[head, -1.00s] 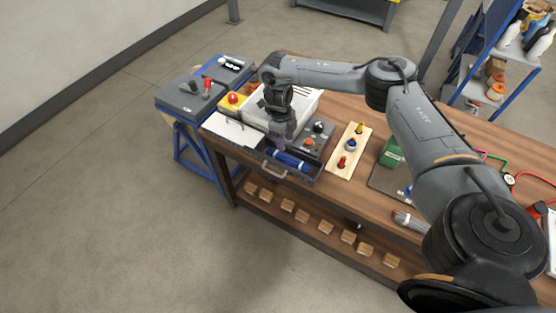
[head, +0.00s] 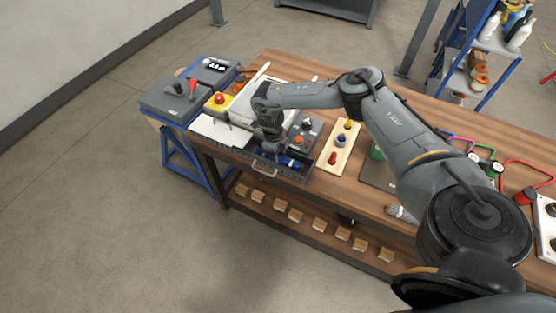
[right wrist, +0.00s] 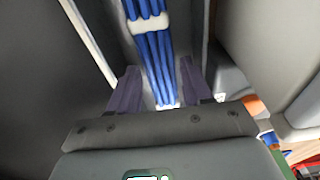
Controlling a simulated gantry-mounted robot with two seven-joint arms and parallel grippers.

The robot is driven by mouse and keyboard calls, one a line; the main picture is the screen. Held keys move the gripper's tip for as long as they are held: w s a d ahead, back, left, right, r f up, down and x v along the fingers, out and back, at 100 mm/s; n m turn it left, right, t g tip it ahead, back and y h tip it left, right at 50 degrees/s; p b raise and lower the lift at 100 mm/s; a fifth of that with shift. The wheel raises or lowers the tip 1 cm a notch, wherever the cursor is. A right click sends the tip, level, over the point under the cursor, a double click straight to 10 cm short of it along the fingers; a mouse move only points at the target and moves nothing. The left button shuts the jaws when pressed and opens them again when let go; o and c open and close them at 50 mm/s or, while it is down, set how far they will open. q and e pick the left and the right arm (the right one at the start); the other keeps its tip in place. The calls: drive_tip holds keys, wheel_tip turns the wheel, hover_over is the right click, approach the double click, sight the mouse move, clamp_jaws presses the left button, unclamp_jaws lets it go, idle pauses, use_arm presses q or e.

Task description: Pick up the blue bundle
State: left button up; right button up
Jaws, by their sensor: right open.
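The blue bundle (head: 290,163) lies in the open drawer (head: 300,176) at the front of the workbench. The right wrist view shows it as several blue strands (right wrist: 157,62) bound by a white band. My right gripper (head: 279,154) is down at the drawer and hides part of the bundle. In the right wrist view the open fingers (right wrist: 158,88) stand on either side of the bundle, with a gap visible at each side. My left gripper is not in view.
A box with a red button (head: 219,99) and a panel with dark and orange knobs (head: 300,138) stand close by on the bench. A wooden board with coloured knobs (head: 340,146) is to the right. Wooden blocks (head: 295,215) line the lower shelf.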

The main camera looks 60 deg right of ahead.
drive_tip(key=shift+f, duration=0.35)
drive_tip(key=c, duration=0.6)
drive_tip(key=shift+r, duration=0.2)
